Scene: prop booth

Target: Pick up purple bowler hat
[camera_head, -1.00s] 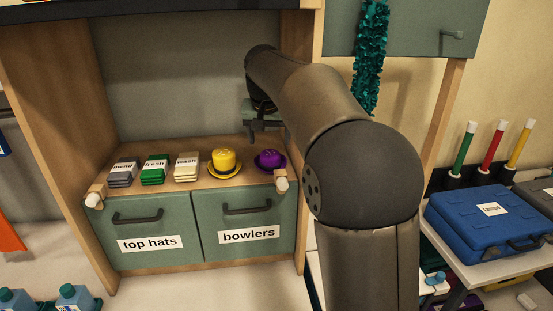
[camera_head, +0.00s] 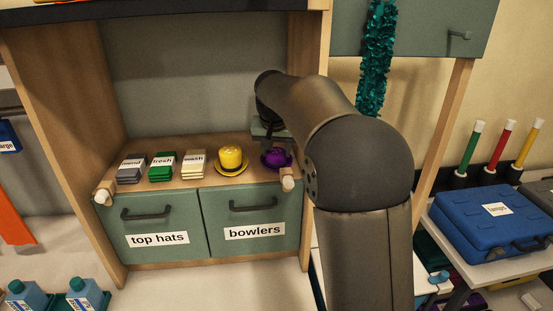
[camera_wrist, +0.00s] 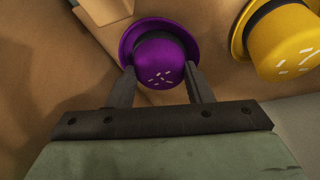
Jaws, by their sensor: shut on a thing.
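The purple bowler hat (camera_head: 276,158) sits on the wooden shelf at its right end. In the wrist view the purple hat (camera_wrist: 158,60) has a rounded crown with pale marks, a dark band and a brim. My gripper (camera_head: 270,147) is down at the hat, and my arm hides part of this in the head view. In the wrist view the fingers of my gripper (camera_wrist: 160,80) stand on both sides of the crown and are shut on it. The hat looks upright and still at shelf level.
A yellow hat (camera_head: 231,160) stands close to the left of the purple one. Stacks of labelled grey, green (camera_head: 162,167) and cream cloths lie further left. A wooden peg with a white end (camera_head: 288,183) is at the shelf's front right, above the "bowlers" drawer (camera_head: 252,222). The right cabinet wall (camera_head: 309,95) is near.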

